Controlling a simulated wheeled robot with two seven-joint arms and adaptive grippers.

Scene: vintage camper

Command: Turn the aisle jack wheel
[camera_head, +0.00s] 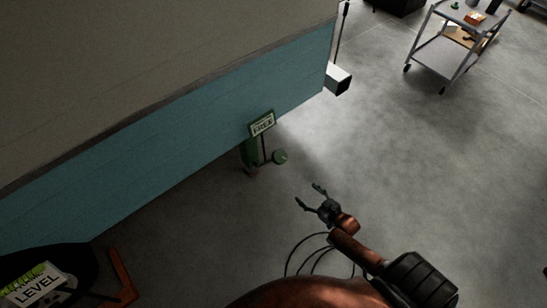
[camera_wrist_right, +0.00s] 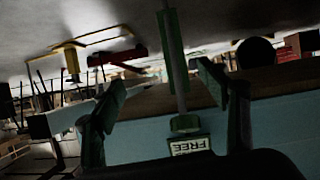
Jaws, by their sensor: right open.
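The green aisle jack (camera_head: 249,153) stands on the floor against the camper's blue side, with a small sign reading FREE (camera_head: 262,124) at its top. A round green piece, seemingly its wheel (camera_head: 280,157), sticks out to the right. My right gripper (camera_head: 309,195) is open and empty, below and right of the wheel and apart from it. In the right wrist view the picture is upside down. The open fingers (camera_wrist_right: 160,90) frame the green jack post (camera_wrist_right: 172,50), with the FREE sign (camera_wrist_right: 190,145) beyond. I cannot make out the wheel clearly there. My left gripper is not in view.
The camper's blue wall (camera_head: 170,150) fills the left side. A LEVEL sign (camera_head: 40,284) and an orange-red bar (camera_head: 123,276) are at the lower left. A wheeled cart (camera_head: 440,58) stands at the upper right. The floor (camera_head: 420,160) to the right is clear.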

